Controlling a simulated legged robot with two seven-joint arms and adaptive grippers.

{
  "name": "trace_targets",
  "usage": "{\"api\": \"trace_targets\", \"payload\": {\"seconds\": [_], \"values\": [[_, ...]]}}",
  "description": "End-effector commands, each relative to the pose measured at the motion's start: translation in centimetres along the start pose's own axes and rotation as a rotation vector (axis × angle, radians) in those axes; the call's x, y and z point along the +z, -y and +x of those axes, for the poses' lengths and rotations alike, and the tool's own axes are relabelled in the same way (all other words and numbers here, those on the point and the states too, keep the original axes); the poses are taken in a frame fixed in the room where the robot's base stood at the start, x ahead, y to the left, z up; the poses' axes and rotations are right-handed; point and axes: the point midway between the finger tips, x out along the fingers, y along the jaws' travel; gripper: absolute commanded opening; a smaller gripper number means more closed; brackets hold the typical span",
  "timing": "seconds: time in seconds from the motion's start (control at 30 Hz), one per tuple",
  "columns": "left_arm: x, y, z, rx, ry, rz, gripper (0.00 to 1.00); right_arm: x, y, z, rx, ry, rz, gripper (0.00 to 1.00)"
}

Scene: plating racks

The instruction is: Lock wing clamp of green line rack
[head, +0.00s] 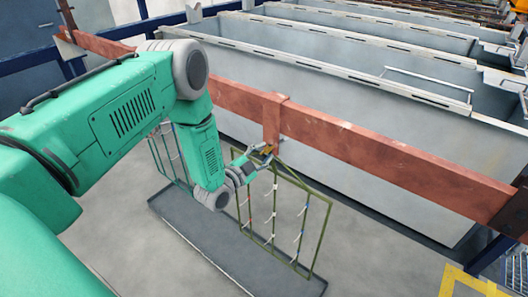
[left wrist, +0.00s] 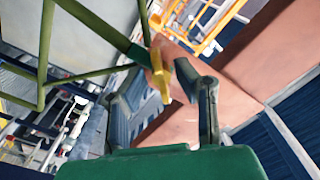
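The green line rack (head: 321,235), an olive-green frame with several pale hooks, hangs from the red-brown bar (head: 345,138) in the head view. A copper-coloured hanger block (head: 271,120) sits on the bar above it. My left gripper (head: 264,158) is at the rack's top, just below that block. In the left wrist view, the yellow wing clamp (left wrist: 160,72) stands between the two dark fingertips of my left gripper (left wrist: 160,80). The fingers are apart, with gaps visible on both sides of the clamp. The green rack post (left wrist: 92,32) runs up to the clamp. My right gripper is not in view.
A teal rack (head: 158,152) hangs to the left, partly behind my arm. A long grey tray (head: 215,250) lies on the floor beneath the racks. Large grey tanks (head: 330,100) stand in rows behind the bar. A yellow-marked frame (head: 465,284) is at lower right.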

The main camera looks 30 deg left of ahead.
Motion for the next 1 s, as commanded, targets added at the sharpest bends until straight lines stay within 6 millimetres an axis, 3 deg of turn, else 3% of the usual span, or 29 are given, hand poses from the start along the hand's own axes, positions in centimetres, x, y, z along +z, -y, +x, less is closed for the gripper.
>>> {"api": "trace_targets", "payload": {"seconds": [0.27,0.3,0.37,0.4,0.77,1.0], "values": [[0.11,-0.02,0.20,0.001,0.001,-0.001,0.27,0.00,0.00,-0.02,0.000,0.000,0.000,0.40],[0.11,-0.02,0.20,0.001,0.001,-0.001,0.23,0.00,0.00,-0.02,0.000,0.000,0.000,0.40],[0.11,-0.01,0.19,0.001,0.001,-0.001,0.02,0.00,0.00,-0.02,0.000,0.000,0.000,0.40],[0.11,-0.01,0.19,0.001,0.001,-0.001,0.00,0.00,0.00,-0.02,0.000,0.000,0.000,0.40],[0.15,-0.09,0.16,0.002,0.002,-0.025,0.00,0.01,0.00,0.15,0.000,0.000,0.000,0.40],[0.27,-0.21,0.12,0.003,0.003,-0.141,0.00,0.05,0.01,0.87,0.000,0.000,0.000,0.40]]}}
